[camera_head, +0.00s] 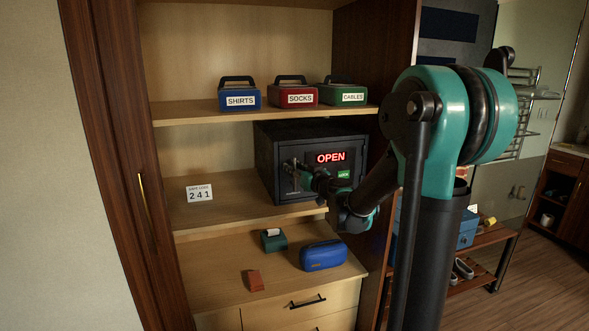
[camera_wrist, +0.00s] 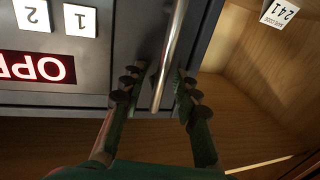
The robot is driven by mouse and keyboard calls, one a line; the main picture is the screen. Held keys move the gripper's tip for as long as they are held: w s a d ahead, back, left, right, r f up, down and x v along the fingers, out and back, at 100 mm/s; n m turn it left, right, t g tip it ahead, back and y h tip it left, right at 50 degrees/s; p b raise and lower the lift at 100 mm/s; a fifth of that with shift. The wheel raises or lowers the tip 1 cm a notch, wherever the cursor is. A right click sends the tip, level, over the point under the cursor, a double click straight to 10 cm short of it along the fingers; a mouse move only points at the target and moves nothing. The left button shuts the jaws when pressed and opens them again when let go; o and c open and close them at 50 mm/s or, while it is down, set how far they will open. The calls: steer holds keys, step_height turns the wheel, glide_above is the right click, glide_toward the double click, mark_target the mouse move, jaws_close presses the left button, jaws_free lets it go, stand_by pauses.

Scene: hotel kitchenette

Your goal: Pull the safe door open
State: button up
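The dark grey safe (camera_head: 265,165) sits on the middle shelf. Its door (camera_head: 350,153) looks shut, and its red display (camera_head: 330,157) reads OPEN. A metal bar handle (camera_wrist: 175,38) is on the door; it also shows at the door's left side in the head view (camera_head: 291,177). My gripper (camera_wrist: 158,88) is at the handle, with one finger on each side of the bar. The fingers are apart, with visible gaps to the bar, so the gripper looks open around it. In the head view my gripper (camera_head: 303,178) partly hides the handle.
A card (camera_head: 199,194) reading 241 stands left of the safe. Labelled blue (camera_head: 240,98), red (camera_head: 295,96) and green (camera_head: 343,96) boxes stand on the shelf above. Below are a blue case (camera_head: 323,255), a green box (camera_head: 273,240) and a reddish-brown item (camera_head: 256,280).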

jaws_close()
stand_by(0.6)
